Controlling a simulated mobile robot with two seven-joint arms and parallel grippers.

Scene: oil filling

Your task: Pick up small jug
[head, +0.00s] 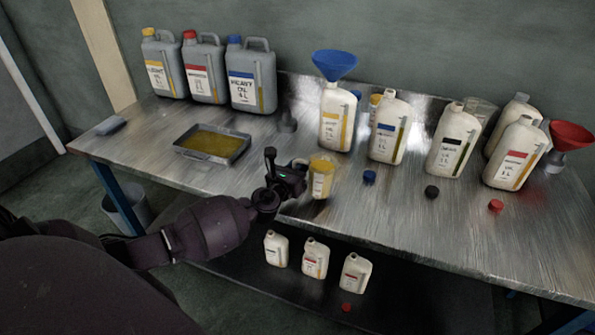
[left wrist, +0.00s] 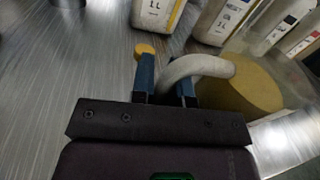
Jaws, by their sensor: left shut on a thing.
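The small jug (head: 322,180) is pale with yellow contents and stands upright at the middle of the metal table, near the front edge. My left gripper (head: 298,167) reaches it from the left and is shut on its handle. In the left wrist view the blue fingers (left wrist: 166,86) are on either side of the curved pale handle (left wrist: 200,66). The round yellow top of the jug (left wrist: 243,105) shows to the right, partly behind the handle and gripper. I cannot tell whether its base touches the table. My right gripper is not in view.
A bottle with a blue funnel (head: 335,65) stands just behind the jug, with more white bottles to the right. A tray of yellow oil (head: 240,154) lies left. Small bottles (head: 315,259) stand on the lower shelf.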

